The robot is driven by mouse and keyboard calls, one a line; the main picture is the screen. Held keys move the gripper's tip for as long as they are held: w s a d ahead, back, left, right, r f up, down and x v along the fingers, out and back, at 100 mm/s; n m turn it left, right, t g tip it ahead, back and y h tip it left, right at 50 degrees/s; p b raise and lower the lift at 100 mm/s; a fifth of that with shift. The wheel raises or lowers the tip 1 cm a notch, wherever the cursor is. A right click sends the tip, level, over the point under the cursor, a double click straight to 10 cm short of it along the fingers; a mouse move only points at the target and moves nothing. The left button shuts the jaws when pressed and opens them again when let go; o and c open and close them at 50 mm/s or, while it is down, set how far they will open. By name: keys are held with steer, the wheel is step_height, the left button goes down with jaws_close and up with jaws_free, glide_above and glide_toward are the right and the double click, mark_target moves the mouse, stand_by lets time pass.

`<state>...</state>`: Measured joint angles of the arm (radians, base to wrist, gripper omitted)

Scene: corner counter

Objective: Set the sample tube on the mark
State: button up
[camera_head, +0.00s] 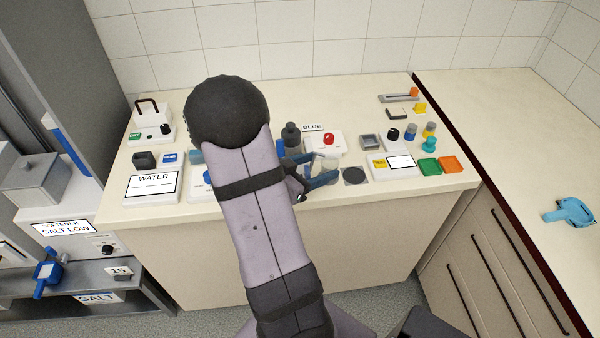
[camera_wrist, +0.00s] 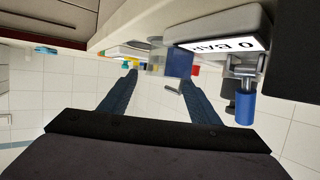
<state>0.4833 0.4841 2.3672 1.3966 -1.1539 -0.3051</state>
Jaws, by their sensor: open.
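My gripper (camera_head: 327,167) is low over the front middle of the counter, with its two blue fingers apart and pointing right. In the wrist view my gripper (camera_wrist: 162,79) is open. A translucent grey and blue object (camera_wrist: 178,64) shows there between and beyond the fingertips; it may be the sample tube, but I cannot tell for sure or whether a finger touches it. A dark round disc (camera_head: 355,175), which looks like the mark, lies just right of the fingertips near the counter's front edge. Its top is bare.
A white box with a red button (camera_head: 328,140) and a dark bottle (camera_head: 291,135) stand behind the gripper. Right of the disc are a white panel (camera_head: 400,174), small capped containers (camera_head: 411,130) and green and orange pads (camera_head: 453,165). A WATER panel (camera_head: 153,199) is at left.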

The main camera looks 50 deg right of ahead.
steer(key=v, duration=0.7)
steer(key=shift+a, duration=0.1)
